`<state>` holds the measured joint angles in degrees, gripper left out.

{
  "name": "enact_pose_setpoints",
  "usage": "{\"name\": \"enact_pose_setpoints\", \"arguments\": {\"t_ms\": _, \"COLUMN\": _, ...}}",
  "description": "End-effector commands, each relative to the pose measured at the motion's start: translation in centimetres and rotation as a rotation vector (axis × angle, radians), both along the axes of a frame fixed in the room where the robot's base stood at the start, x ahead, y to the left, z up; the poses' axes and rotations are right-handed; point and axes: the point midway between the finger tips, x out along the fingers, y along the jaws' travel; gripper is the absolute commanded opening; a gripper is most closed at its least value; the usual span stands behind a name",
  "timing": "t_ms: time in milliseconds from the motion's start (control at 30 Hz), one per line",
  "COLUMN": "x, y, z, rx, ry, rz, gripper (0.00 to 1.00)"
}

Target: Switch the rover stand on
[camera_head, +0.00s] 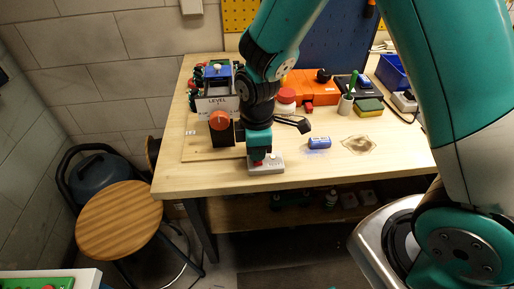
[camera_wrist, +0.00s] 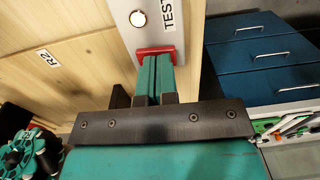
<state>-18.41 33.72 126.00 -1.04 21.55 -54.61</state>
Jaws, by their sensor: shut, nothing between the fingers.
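A pale grey switch box (camera_head: 270,169) sits near the front edge of the bench. In the wrist view the box (camera_wrist: 125,12) carries a red switch (camera_wrist: 155,51), a round pale button or lamp (camera_wrist: 137,18) and a label of which "TEST" shows. My gripper (camera_wrist: 158,62) is shut and empty, with its fingertips at the red switch; I cannot tell whether they touch it. The fingers cover part of the switch. In the head view my gripper (camera_head: 257,160) points down over the box. The rover (camera_head: 217,70), blue with green wheels, is behind a "LEVEL" sign (camera_head: 217,104).
A dark block with an orange-red knob (camera_head: 220,120) stands left of my gripper. A stool (camera_head: 120,218) stands left of the bench.

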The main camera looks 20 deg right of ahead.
Motion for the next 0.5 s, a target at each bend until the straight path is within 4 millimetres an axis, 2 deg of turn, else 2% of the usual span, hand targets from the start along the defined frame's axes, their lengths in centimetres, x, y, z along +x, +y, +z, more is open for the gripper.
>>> {"name": "enact_pose_setpoints", "arguments": {"t_ms": 267, "x": 0.0, "y": 0.0, "z": 0.5, "rx": 0.0, "ry": 0.0, "rz": -0.001, "gripper": 0.0}}
{"name": "enact_pose_setpoints", "arguments": {"t_ms": 367, "x": 0.1, "y": 0.0, "z": 1.7, "rx": 0.0, "ry": 0.0, "rz": 0.0, "gripper": 0.0}}
{"name": "enact_pose_setpoints", "arguments": {"t_ms": 500, "x": 0.3, "y": 0.0, "z": 4.3, "rx": 0.0, "ry": -0.001, "rz": 0.002, "gripper": 0.0}}
